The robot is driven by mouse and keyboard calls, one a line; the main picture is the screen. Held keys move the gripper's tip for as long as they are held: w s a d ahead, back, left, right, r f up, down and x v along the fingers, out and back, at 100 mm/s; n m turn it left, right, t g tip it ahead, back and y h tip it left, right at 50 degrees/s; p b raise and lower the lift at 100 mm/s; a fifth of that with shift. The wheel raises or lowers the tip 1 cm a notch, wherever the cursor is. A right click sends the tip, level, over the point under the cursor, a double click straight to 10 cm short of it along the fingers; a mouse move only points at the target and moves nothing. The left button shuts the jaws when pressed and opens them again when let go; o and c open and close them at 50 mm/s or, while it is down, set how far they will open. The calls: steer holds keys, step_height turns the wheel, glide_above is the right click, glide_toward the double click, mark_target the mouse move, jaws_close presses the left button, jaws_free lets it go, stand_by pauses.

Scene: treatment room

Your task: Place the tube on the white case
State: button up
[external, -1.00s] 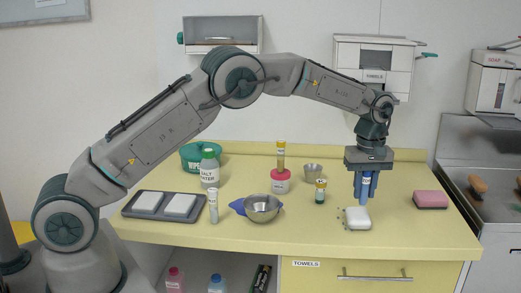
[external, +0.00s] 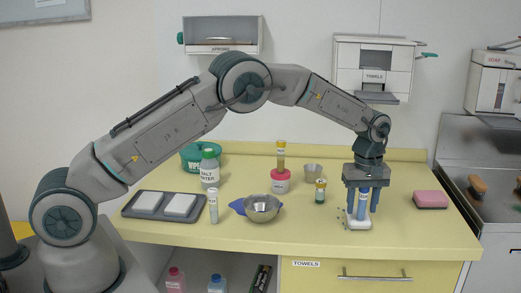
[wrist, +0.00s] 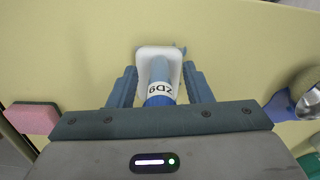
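The blue tube (external: 362,204) with a white label stands upright on the small white case (external: 350,226) near the counter's front right. In the wrist view, the tube (wrist: 160,74) is over the white case (wrist: 146,54), whose rim shows around it. My gripper (external: 361,212) is lowered around the tube. My gripper (wrist: 160,86) is open in the wrist view, with a finger on each side and a gap between each finger and the tube. The tube's lower end is partly hidden.
A pink sponge (external: 430,200) lies right of the case. The counter's front edge (external: 300,250) is close.

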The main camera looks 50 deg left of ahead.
step_height(320, 180, up, 12)
steer(key=shift+f+b, duration=0.2)
steer(key=shift+b, duration=0.6)
steer(key=s+a+r+m+t, duration=0.1)
steer(key=s+a+r+m, duration=0.2)
steer(key=s+a+r, duration=0.5)
steer(key=s+a+r+m+t, duration=0.15)
steer(key=s+a+r, duration=0.3)
steer(key=s, duration=0.55)
steer(key=s+a+f+m, duration=0.2)
steer(key=s+m, duration=0.1)
steer(key=s, duration=0.8)
steer(key=s+a+f+m+t, duration=0.1)
steer(key=s+a+f+m, duration=0.1)
steer(key=s, duration=0.9)
steer(key=shift+s+f+m, duration=0.4)
steer(key=shift+f+m, duration=0.25)
steer(key=shift+f, duration=0.05)
